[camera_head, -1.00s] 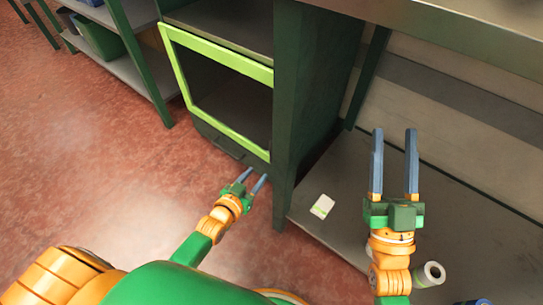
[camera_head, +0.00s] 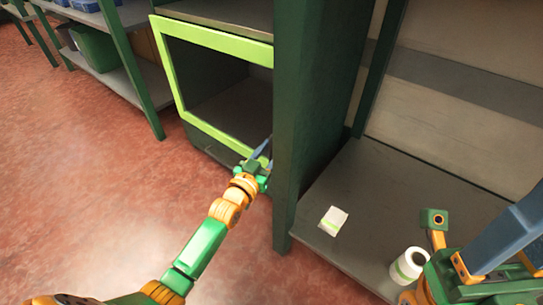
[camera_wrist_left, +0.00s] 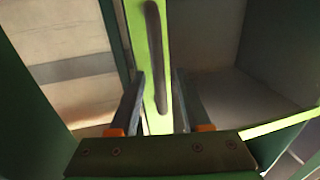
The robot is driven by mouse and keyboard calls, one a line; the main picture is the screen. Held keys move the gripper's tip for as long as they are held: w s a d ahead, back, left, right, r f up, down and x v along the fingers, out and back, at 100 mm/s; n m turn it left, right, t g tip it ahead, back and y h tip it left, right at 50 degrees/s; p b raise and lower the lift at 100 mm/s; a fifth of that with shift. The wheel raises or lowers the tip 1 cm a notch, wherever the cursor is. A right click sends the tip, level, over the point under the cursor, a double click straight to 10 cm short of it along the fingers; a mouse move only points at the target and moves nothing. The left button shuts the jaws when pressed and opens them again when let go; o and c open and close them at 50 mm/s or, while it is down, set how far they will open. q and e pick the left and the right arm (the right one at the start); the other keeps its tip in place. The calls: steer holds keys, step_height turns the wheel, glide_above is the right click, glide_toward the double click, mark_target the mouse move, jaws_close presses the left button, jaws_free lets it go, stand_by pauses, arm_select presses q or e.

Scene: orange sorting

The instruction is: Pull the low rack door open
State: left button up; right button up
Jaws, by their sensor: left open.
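The low rack door (camera_head: 230,42) is a light green frame around a dark opening and looks shut against the rack, left of a dark green post. In the left wrist view a long dark handle (camera_wrist_left: 157,55) runs along a green strip of the door frame (camera_wrist_left: 139,35). My left gripper (camera_head: 264,150) is by the frame's lower right corner. Its open fingers (camera_wrist_left: 158,85) lie on either side of the strip and handle; contact cannot be told. My right gripper (camera_head: 510,240) is at the lower right, partly cut off, its jaw state unclear.
The dark green post (camera_head: 290,130) stands just right of my left gripper. Shelving with a green bin (camera_head: 92,44) stands at the left. The red floor (camera_head: 90,180) is clear.

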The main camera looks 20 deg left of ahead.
arm_select(q)
jaws_close()
stand_by(1.4)
